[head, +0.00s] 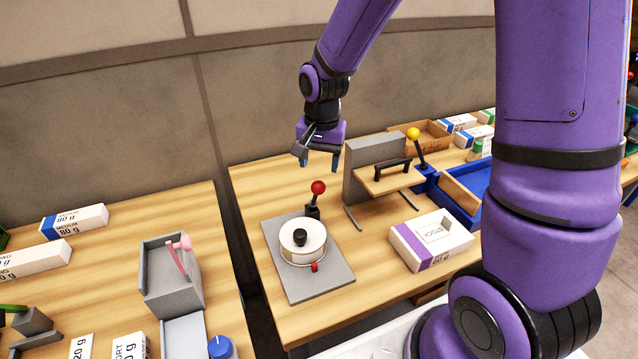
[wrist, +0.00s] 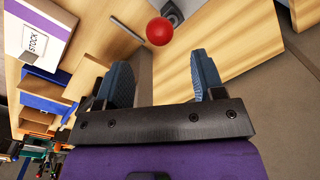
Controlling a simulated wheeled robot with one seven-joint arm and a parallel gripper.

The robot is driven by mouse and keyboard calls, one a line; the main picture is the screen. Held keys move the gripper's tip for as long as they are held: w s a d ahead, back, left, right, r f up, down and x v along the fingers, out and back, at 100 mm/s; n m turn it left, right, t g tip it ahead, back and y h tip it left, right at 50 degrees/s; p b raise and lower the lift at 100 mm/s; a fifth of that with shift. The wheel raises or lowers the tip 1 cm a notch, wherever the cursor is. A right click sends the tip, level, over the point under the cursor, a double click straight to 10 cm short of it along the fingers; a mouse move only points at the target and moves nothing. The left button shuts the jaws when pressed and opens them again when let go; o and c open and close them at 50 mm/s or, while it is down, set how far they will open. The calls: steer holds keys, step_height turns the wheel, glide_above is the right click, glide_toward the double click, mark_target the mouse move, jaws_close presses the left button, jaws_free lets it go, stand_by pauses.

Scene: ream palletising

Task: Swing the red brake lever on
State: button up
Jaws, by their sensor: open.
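The red brake lever (head: 318,188) has a red ball knob on a short dark stem. It stands nearly upright, tilted slightly right, at the back of a grey plate (head: 330,283) that bears a round white turntable (head: 302,243). My gripper (head: 318,160) is open and empty, above and behind the knob in the head view. In the wrist view the red knob (wrist: 160,31) lies just beyond the gap between the two blue fingertips (wrist: 162,75), apart from both. The lever's base is partly hidden behind the knob there.
A grey upright stand (head: 362,165) with a wooden flap and black handle is right of the lever. A yellow-knobbed lever (head: 414,133) stands behind it. A white and purple STOCK ream (head: 432,240) lies at the front right. The wood left of the plate is clear.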

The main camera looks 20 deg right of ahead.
mark_target(318, 184)
step_height(318, 184, down, 7)
steer(key=shift+a+f, duration=0.1)
steer(key=shift+a, duration=0.05)
stand_by(0.4)
steer(key=shift+w, duration=0.1)
jaws_close()
